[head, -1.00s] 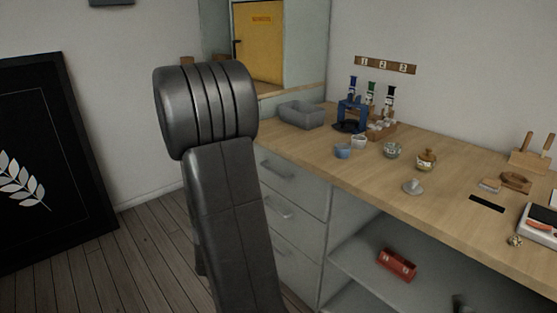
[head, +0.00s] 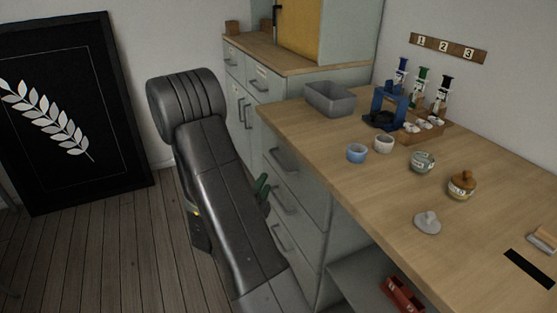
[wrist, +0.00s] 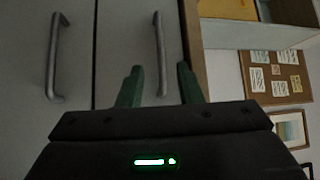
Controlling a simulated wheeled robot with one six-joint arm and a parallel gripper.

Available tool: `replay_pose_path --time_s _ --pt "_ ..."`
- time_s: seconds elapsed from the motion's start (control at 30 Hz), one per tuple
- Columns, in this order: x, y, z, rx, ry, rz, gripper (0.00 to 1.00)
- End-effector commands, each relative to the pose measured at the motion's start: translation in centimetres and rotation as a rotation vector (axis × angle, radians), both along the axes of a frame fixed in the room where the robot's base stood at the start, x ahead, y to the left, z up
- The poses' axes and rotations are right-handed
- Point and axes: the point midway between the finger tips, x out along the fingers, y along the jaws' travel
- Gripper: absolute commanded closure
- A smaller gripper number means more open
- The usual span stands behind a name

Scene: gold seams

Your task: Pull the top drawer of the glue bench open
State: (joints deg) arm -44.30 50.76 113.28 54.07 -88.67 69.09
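The glue bench (head: 330,152) has a wooden top and a stack of grey drawers at its left end. The top drawer (head: 312,186) is shut and has a grey bar handle (head: 284,160). In the wrist view, turned sideways, the top drawer handle (wrist: 160,52) lines up between my fingertips, beside the bench top's wooden edge. A lower handle (wrist: 56,55) is to the left. My gripper (wrist: 160,72) is open and empty, with green fingers. Its green fingers (head: 262,187) show in front of the drawers in the head view, partly hidden by my arm. I cannot tell whether they touch the handle.
A second cabinet (head: 245,85) is behind. A red box (head: 402,295) lies on the lower shelf. The floor (head: 110,250) at left is clear.

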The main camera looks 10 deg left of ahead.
Motion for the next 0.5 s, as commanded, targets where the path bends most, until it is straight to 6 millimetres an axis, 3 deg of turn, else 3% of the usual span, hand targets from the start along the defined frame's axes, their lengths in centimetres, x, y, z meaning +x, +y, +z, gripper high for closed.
replay_pose_path --time_s 0.3,0.5 --pt "6.5 -1.4 1.0 0.001 -0.002 -0.004 0.68" --pt "9.6 -1.9 1.4 0.0 0.0 -0.001 0.68"
